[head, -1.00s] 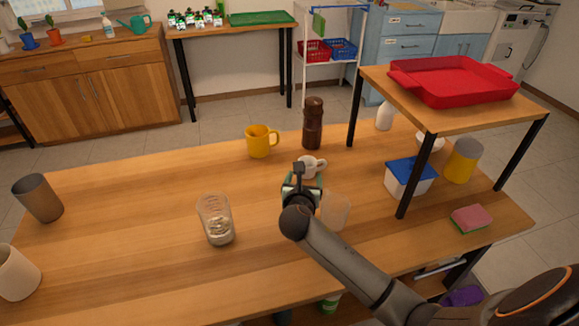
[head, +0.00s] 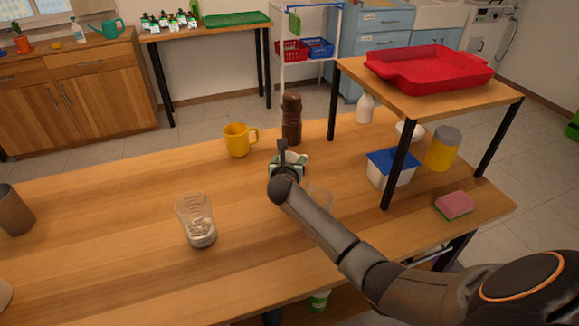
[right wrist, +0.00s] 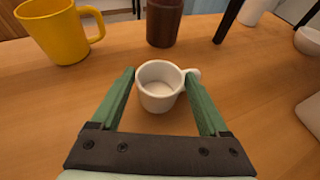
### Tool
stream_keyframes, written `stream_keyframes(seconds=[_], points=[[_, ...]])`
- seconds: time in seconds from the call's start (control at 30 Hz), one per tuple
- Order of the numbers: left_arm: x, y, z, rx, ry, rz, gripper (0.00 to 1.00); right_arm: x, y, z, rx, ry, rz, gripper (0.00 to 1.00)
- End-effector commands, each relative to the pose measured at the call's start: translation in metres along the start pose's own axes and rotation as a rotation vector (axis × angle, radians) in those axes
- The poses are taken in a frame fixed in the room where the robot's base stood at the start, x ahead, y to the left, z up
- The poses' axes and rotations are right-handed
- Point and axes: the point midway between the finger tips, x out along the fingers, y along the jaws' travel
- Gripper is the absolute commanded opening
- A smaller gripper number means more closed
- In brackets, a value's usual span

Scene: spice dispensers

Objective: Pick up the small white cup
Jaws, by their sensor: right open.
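The small white cup (right wrist: 158,88) stands upright on the wooden table, its handle pointing right in the right wrist view. In the head view the cup (head: 293,158) is mostly hidden behind my right gripper (head: 286,162). My right gripper (right wrist: 163,82) is open, with its green fingers on either side of the cup. The left finger is beside the cup wall and the right finger is close to the handle. I cannot tell whether either finger touches it. My left gripper is not in view.
A yellow mug (head: 237,140) and a brown grinder (head: 291,119) stand behind the cup. A clear glass (head: 197,220) is to the left, and another clear container (head: 318,197) is beside my arm. A raised shelf (head: 428,110) with a red tray (head: 430,70) stands to the right.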

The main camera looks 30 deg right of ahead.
Motion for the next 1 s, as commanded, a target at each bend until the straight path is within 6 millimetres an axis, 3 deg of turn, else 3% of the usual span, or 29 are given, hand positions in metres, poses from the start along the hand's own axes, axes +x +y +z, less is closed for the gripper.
stream_keyframes(seconds=[0.13,0.43,1.0], points=[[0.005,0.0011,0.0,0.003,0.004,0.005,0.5,0.0132,0.0007,-0.0014,0.0,0.0,0.001,0.78],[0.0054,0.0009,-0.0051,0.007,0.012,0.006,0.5,0.0156,0.0004,-0.0007,0.0,0.0,0.001,0.78],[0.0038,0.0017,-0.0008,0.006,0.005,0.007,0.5,0.0154,0.0002,-0.0011,0.0,0.001,0.0,0.14]])
